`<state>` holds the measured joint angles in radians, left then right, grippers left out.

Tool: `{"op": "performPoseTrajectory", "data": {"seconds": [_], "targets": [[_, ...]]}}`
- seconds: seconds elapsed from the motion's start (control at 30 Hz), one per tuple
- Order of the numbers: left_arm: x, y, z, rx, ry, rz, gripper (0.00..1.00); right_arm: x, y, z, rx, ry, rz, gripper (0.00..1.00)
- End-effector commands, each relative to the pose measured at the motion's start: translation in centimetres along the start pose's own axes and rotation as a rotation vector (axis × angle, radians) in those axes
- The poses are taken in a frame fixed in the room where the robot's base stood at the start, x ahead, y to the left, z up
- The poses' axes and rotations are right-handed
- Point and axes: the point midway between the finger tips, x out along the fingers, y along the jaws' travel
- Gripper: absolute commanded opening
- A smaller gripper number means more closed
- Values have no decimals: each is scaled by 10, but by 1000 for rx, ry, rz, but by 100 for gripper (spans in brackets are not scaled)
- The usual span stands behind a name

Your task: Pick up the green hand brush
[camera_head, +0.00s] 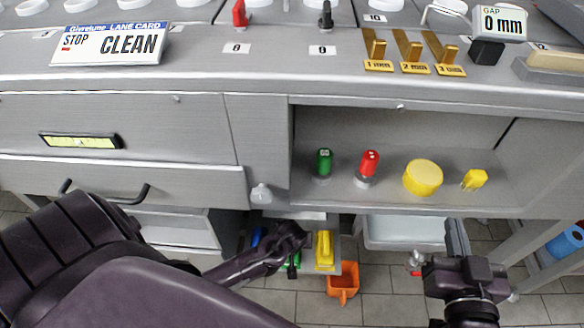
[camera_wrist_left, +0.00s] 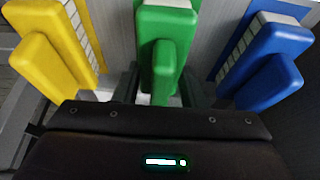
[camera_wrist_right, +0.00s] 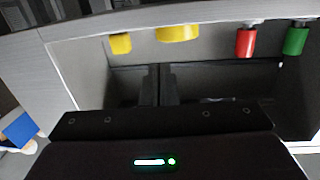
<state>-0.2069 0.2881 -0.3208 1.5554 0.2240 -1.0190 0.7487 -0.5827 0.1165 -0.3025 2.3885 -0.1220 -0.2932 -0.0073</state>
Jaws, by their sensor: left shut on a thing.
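The green hand brush (camera_wrist_left: 165,50) is in the middle of the left wrist view, with its handle toward the camera and pale bristles at its top edge. My left gripper (camera_head: 291,238) is shut on it, with one dark finger on each side. In the head view only a little green shows, and my gripper hides the rest. A yellow hand brush (camera_wrist_left: 55,45) and a blue hand brush (camera_wrist_left: 265,60) are on either side. My right gripper (camera_head: 456,238) is shut and empty, in front of the cabinet at the right; its fingers meet in the right wrist view (camera_wrist_right: 159,85).
The open shelf (camera_head: 390,195) above holds a green bottle (camera_head: 323,162), a red bottle (camera_head: 368,163), a yellow tub (camera_head: 423,177) and a small yellow block (camera_head: 474,179). Drawer handles (camera_head: 130,196) jut out at left.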

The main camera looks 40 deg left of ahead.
Motion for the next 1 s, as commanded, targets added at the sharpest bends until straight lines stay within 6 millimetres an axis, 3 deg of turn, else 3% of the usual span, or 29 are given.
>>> {"op": "performPoseTrajectory", "data": {"seconds": [0.33,0.67,1.0], "targets": [[-3,1,0,0,0,0,14,-1,0,8,1,-47,0,0],[-16,2,-3,-1,1,1,14,-20,-5,74,17,-348,-7,0],[-40,2,-13,-1,0,0,14,-78,-16,156,37,-788,-27,0]]}}
